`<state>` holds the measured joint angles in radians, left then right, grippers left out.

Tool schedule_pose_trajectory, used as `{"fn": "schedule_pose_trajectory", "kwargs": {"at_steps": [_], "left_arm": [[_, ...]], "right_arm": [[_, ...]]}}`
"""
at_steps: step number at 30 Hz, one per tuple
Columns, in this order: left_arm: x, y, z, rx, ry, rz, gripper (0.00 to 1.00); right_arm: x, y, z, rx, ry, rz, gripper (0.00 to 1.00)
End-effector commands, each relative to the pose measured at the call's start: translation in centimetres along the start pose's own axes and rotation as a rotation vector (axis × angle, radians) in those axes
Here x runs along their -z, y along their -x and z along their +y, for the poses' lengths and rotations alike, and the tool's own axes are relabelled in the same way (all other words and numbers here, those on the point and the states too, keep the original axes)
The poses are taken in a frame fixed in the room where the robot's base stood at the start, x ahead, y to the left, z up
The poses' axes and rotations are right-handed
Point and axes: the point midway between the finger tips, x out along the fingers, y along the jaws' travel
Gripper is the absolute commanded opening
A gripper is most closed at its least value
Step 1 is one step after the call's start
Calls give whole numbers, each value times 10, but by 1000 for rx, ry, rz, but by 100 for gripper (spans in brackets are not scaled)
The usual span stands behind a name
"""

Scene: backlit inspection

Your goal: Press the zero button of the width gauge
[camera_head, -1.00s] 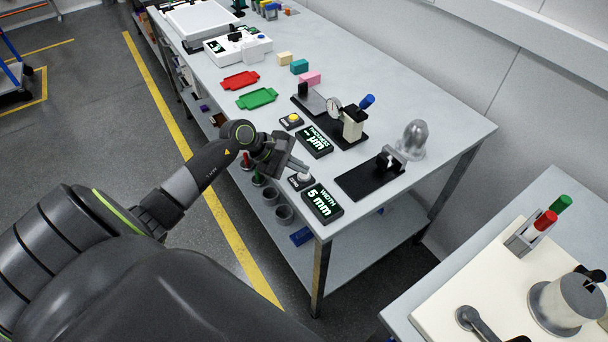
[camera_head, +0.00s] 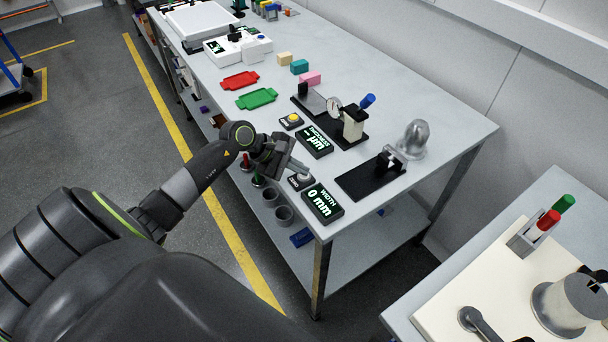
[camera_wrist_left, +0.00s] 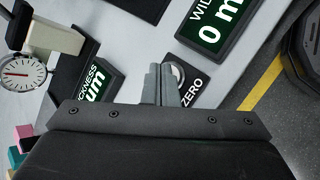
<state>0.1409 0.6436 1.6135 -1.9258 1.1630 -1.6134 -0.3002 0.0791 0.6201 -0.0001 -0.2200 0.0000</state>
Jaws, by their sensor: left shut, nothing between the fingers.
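The width gauge's display (camera_head: 322,203) reads "WIDTH 0 mm" near the table's front corner; it also shows in the left wrist view (camera_wrist_left: 214,30). Its zero button (camera_head: 301,180) is a grey-white button on a small black base marked "ZERO" (camera_wrist_left: 190,88), just left of the display. My left gripper (camera_head: 298,168) is shut and empty, its fingertips at the button. In the left wrist view the fingers (camera_wrist_left: 161,80) cover part of the button, so I cannot tell whether they touch it. The width gauge's black stand (camera_head: 370,181) is to the right. My right gripper is not in view.
The thickness display (camera_head: 315,141) and a yellow button (camera_head: 292,120) are just behind my left gripper.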

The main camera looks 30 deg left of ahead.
Motion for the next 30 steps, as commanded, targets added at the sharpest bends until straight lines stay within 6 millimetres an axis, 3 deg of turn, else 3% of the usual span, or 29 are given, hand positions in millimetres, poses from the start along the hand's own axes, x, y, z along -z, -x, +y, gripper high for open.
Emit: {"fn": "schedule_pose_trajectory", "kwargs": {"at_steps": [30], "left_arm": [[-7, 10, 7, 1, 0, 1, 0]], "right_arm": [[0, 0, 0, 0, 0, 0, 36]]}}
